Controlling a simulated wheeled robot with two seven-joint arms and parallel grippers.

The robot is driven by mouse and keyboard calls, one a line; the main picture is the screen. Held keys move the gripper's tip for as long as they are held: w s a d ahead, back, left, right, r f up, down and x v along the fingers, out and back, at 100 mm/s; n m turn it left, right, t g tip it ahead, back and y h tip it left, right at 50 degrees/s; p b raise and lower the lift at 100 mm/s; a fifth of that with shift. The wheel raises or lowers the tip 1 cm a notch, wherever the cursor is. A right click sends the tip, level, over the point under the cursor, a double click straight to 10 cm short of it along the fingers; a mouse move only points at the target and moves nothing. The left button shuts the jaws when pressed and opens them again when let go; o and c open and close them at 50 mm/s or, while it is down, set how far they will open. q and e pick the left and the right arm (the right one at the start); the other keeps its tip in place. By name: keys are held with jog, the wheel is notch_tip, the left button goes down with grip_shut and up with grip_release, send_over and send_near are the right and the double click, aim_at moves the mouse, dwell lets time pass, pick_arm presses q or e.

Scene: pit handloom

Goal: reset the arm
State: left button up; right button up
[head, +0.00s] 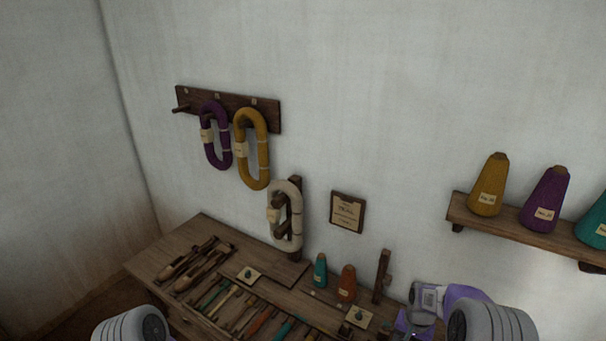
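My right arm comes in at the lower right, with white ribbed and purple parts. What seems to be my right gripper (414,322) points down over the right end of the wooden bench, partly cut off by the bottom edge. Its fingers are too small and hidden to tell whether they are open. Of my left arm, only a white ribbed link shows at the bottom left; the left gripper is outside the view.
The wooden bench (150,262) holds shuttles, several coloured tools and small teal (320,271) and orange (347,284) cones. Purple (224,150) and yellow (263,150) hanks hang from a peg rail; a cream hank (295,222) hangs lower. A right wall shelf (480,222) carries large cones.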

jog(key=s+a+f+n, duration=0.1)
jog(key=s+a+f, duration=0.1)
jog(key=a+f, duration=0.45)
jog(key=s+a+f+n+y, duration=0.1)
jog(key=s+a+f, duration=0.25)
jog(key=s, duration=0.25)
jog(key=s+a+f+n+y+b, duration=0.1)
jog(key=s+a+f+y, duration=0.15)
jog(key=s+a, duration=0.35)
jog(key=s+a+f+n, duration=0.1)
jog(key=s+a+f, duration=0.2)
jog(key=s, duration=0.4)
pick_arm(q)
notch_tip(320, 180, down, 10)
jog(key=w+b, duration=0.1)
jog(key=b, duration=0.8)
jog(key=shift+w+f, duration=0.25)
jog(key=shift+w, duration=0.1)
pick_arm(e)
notch_tip(320, 180, down, 9)
jog(key=shift+w, duration=0.35)
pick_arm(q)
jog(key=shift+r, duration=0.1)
